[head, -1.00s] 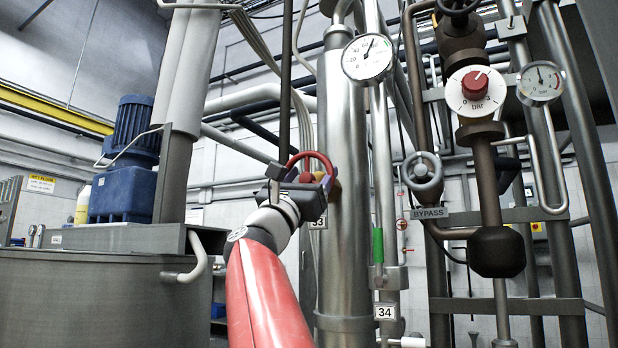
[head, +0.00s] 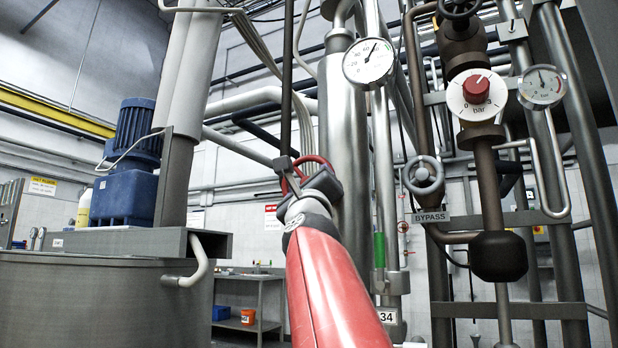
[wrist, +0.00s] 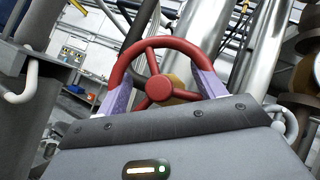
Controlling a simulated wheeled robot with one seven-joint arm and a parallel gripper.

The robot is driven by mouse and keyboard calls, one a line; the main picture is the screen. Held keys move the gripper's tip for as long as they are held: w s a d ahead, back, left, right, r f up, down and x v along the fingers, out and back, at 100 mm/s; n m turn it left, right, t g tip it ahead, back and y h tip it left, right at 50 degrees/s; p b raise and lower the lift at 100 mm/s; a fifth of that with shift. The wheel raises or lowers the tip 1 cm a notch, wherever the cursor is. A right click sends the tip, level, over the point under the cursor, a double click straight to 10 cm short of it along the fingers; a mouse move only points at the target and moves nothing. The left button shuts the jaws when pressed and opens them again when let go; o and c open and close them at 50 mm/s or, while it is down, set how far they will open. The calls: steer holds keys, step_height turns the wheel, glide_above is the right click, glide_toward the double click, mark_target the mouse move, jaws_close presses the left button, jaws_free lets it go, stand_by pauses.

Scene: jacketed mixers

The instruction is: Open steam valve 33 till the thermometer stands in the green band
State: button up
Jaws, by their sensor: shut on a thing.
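Steam valve 33's red handwheel (wrist: 160,88) fills the middle of the wrist view, with its spokes and hub showing. It is small in the head view (head: 290,176), on a dark upright pipe. My gripper (wrist: 159,92) is shut on the wheel, its purple fingers on opposite sides of the rim; it also shows in the head view (head: 308,180). The thermometer (head: 369,61) is a round white dial above and to the right of the wheel. Its needle points up and slightly right, and a green band lies clockwise of it. The valve's number plate is hidden behind my arm.
A bypass handwheel (head: 423,176) and a red-knobbed bar dial (head: 476,91) sit on pipes to the right. A second gauge (head: 541,86) is beyond. A steel vessel (head: 90,300) with a blue motor (head: 130,170) stands left. A shelf (head: 250,300) is behind.

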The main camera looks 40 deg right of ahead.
steer(key=shift+r+n+t+y+p, duration=0.1)
steer(key=shift+n+t+y+p, duration=0.2)
steer(key=shift+n+y+p, duration=1.6)
steer(key=shift+n+y, duration=0.4)
steer(key=shift+n, duration=0.6)
steer(key=shift+w+n, duration=0.1)
steer(key=shift+n, duration=0.2)
steer(key=o, duration=1)
steer(key=shift+f, duration=0.2)
steer(key=b+v, duration=0.1)
steer(key=v, duration=0.7)
steer(key=shift+r, duration=0.1)
